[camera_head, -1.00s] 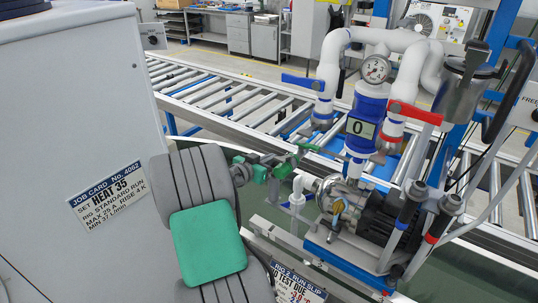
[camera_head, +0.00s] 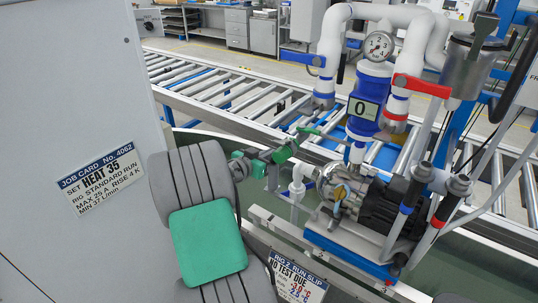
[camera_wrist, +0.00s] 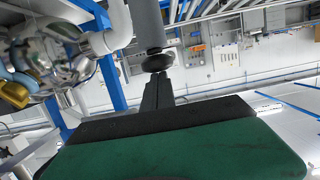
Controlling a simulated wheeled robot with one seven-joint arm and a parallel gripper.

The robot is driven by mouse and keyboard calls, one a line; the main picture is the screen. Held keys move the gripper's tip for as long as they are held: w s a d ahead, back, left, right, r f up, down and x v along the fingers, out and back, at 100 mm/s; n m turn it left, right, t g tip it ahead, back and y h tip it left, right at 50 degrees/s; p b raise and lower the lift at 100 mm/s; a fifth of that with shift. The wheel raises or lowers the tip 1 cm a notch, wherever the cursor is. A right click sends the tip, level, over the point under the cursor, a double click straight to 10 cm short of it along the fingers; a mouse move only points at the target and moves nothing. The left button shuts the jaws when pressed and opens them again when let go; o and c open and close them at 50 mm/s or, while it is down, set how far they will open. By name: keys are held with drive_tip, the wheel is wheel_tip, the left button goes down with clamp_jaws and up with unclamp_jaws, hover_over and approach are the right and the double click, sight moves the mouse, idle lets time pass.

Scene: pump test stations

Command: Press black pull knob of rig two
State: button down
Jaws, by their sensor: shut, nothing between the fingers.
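My gripper (camera_wrist: 158,78) is shut and empty. In the wrist view its dark fingers rise from the green and black body. Their tips are at a black knob (camera_wrist: 158,62) on the end of a grey cylinder (camera_wrist: 148,22); I cannot tell whether they touch. In the head view the knob and the fingertips cannot be made out among the green and grey parts left of the pump. Rig two carries a silver pump (camera_head: 340,193), which also shows in the wrist view (camera_wrist: 50,60), and a blue meter reading 0 (camera_head: 363,109).
A white pipe elbow (camera_head: 297,188) stands close left of the pump. Blue (camera_head: 307,60) and red (camera_head: 421,86) levers stick out from the pipes. A pale cabinet (camera_head: 70,110) with a job card is at left. A roller conveyor (camera_head: 215,98) runs behind.

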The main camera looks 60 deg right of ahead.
drive_tip(key=w+a+r+b, duration=0.1)
drive_tip(key=a+r, duration=0.5)
drive_tip(key=a, duration=0.3)
drive_tip(key=shift+w+a+r, duration=0.2)
drive_tip(key=shift+w+a, duration=0.05)
drive_tip(key=shift+a, duration=0.05)
